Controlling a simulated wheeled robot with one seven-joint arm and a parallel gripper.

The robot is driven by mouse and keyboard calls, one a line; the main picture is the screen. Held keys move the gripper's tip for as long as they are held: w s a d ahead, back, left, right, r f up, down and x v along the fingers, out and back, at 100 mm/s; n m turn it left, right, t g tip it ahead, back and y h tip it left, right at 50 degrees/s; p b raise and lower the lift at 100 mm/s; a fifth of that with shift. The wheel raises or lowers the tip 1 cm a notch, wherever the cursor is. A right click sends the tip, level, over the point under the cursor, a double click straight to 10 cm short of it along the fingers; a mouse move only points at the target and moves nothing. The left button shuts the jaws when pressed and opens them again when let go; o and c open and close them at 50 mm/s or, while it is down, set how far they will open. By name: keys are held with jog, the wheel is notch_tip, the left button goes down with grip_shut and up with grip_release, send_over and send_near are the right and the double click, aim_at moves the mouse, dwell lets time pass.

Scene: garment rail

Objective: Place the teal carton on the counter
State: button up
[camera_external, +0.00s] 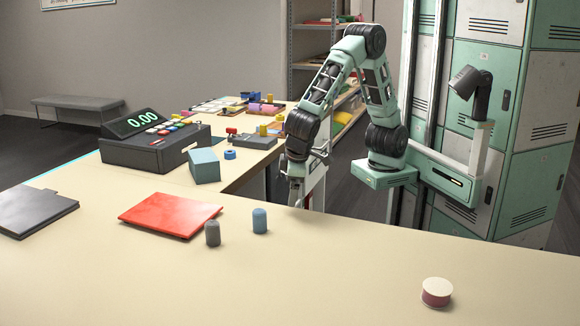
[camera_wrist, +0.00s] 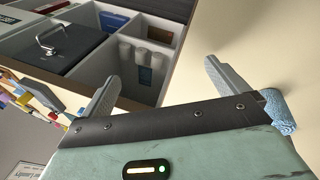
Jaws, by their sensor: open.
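A teal-blue box (camera_external: 204,166) stands on the counter (camera_external: 330,270) beside the register, left of my arm. My gripper (camera_external: 297,190) is at the counter's inner edge, pointing down, to the right of this box and apart from it. In the wrist view its two fingers are spread wide (camera_wrist: 163,85) with nothing held between them. Beyond them is an open-topped white compartment unit (camera_wrist: 172,62). A small dark teal-blue item (camera_wrist: 146,76) is partly hidden in it by white rolls (camera_wrist: 135,54); I cannot tell whether it is a carton.
The compartment unit also holds a dark lidded box (camera_wrist: 55,45) and a blue item (camera_wrist: 115,21). On the counter are a red folder (camera_external: 170,213), a grey cylinder (camera_external: 212,233), a blue cylinder (camera_external: 259,220) and a round tin (camera_external: 436,292). The counter's right-hand middle is clear.

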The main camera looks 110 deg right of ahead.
jog(key=s+a+n+y, duration=0.1)
jog(key=s+n, duration=0.3)
jog(key=s, duration=0.4)
jog(key=s+a+n+y, duration=0.2)
jog(key=s+a+n, duration=0.1)
jog(key=s, duration=0.5)
jog(key=s+a+n+y, duration=0.1)
jog(key=s+a+n, duration=0.2)
jog(key=s, duration=0.4)
jog(key=shift+s+f+n, duration=0.3)
jog(key=shift+s+n, duration=0.1)
jog(key=shift+n, duration=0.5)
